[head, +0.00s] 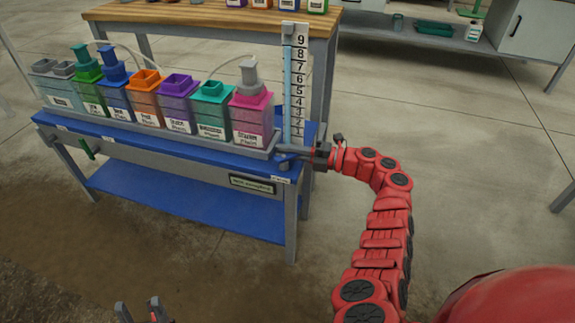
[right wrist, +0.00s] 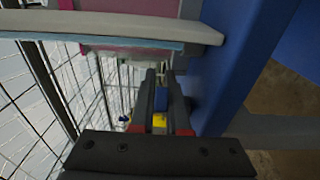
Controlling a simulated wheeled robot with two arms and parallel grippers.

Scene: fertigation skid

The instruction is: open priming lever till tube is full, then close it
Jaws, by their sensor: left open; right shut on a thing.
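The clear tube (head: 287,95) stands upright at the right end of the skid, beside a white scale (head: 299,85) numbered up to 9. Light blue shows along most of its height, to near the top numbers; the exact level is hard to tell. My right gripper (head: 284,157) is at the skid's right front corner, below the tube's foot, shut on a small part that I take as the priming lever. The fingers largely hide it; in the right wrist view a blue piece (right wrist: 160,100) shows between them. My left gripper (head: 140,312) is open and empty at the bottom edge, away from the skid.
Several coloured bottles, including a pink one (head: 252,115), stand in a row on the blue skid (head: 190,200). A green handle (head: 87,149) hangs at its front left. A wooden-topped bench (head: 190,14) stands close behind.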

